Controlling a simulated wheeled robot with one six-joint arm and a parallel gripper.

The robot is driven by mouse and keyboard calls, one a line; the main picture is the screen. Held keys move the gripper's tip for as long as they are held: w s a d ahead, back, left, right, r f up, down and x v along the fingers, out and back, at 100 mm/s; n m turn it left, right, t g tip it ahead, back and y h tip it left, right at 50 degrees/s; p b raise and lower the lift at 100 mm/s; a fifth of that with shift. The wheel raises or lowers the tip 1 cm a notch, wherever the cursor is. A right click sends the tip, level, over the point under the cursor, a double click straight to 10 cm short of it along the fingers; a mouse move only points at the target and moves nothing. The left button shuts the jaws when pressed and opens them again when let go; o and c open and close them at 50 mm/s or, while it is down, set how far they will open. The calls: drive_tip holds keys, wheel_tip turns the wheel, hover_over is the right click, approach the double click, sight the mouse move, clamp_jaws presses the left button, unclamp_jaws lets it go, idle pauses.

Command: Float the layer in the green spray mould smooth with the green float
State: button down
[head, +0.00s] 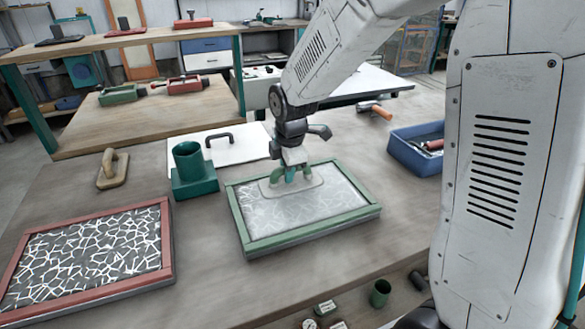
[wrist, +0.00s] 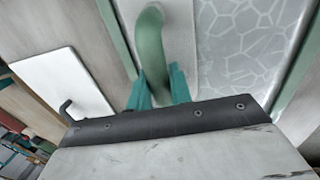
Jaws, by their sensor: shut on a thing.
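The green spray mould (head: 315,232) lies flat on the workbench in the middle of the head view. Its layer (head: 325,207) is grey; in the wrist view the layer (wrist: 245,45) shows a pale web of fibre lines to the right of the float. The green float (head: 313,184) has a pale flat plate and a green handle (wrist: 150,45). The plate lies over the far part of the layer, inside the frame; I cannot tell if it touches. My gripper (head: 291,175) is shut on the handle from above, its teal fingers (wrist: 158,90) on either side.
A red mould (head: 168,245) with a fibre web lies at left. A wooden float (head: 112,170), a green holder (head: 193,186) and a white board with a black handle (head: 233,150) stand behind. A blue bin (head: 405,157) is at right. Bare bench lies in front of the green mould.

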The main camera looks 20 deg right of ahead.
sight(272, 172)
drive_tip(key=shift+a+r, duration=0.1)
drive_tip(key=shift+a, duration=2.75)
drive_tip(key=shift+d, duration=5.8)
drive_tip(key=shift+r, duration=3.45)
